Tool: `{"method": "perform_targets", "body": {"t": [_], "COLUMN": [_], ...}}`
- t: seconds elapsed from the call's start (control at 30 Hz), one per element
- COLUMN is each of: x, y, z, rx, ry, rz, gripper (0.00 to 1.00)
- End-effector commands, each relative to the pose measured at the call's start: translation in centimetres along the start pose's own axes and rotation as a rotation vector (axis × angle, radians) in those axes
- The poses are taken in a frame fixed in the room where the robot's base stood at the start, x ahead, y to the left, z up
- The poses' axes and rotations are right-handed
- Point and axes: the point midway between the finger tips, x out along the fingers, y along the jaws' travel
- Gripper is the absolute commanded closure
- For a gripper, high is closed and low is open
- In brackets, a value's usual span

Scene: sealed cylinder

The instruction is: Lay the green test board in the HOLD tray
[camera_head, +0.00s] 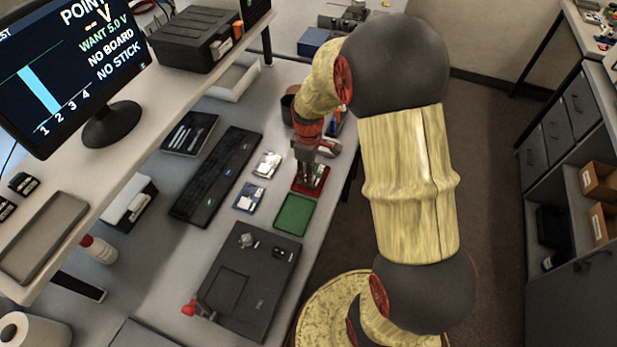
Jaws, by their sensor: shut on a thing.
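My gripper (306,170) points down over a small red tray (298,188) on the bench, right of the keyboard. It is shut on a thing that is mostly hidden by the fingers. A small green and pale patch, seemingly the green test board (316,181), shows at the fingertips within the tray's outline. I cannot tell whether it touches the tray floor. An empty green tray (295,214) lies just in front of the red one. No HOLD label is readable on either tray.
A blue board (249,197) and a pale board (268,164) lie left of the trays. A dark fixture plate (246,281) with a red knob lies in front, and a black keyboard (217,176) at left. Dark containers (290,105) stand close behind my gripper.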

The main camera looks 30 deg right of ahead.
Motion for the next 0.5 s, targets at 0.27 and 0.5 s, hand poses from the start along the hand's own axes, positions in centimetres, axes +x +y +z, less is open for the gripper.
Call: {"method": "perform_targets", "body": {"t": [0.27, 0.5], "x": [1.36, 1.67], "y": [0.00, -0.01], "z": [0.02, 0.03], "rx": [0.000, 0.000], "ry": [0.000, 0.000], "rz": [0.000, 0.000], "gripper": [1.00, 0.72]}}
